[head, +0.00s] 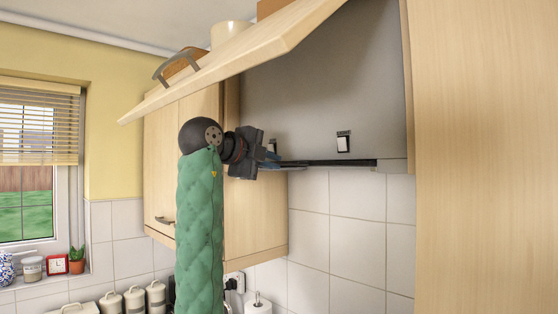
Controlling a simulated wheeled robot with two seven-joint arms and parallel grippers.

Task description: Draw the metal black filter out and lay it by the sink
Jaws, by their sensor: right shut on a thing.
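The black metal filter (335,163) shows as a thin dark strip seen edge-on along the lower edge of the grey hood (325,90). My right gripper (272,163) is at the filter's left end and is shut on it. The gripper's own body hides that end, so the exact grip is hard to see. The filter lies about level and appears to be at the hood's underside; I cannot tell whether it is still seated. My left gripper is not in view. The sink is not in view.
A raised wooden flap (235,65) with a handle hangs over my arm. Wooden cabinets (255,215) stand behind it, and a tall wood panel (485,160) closes off the right. Below are white canisters (134,299), a soap bottle (258,303) and a window sill with small items.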

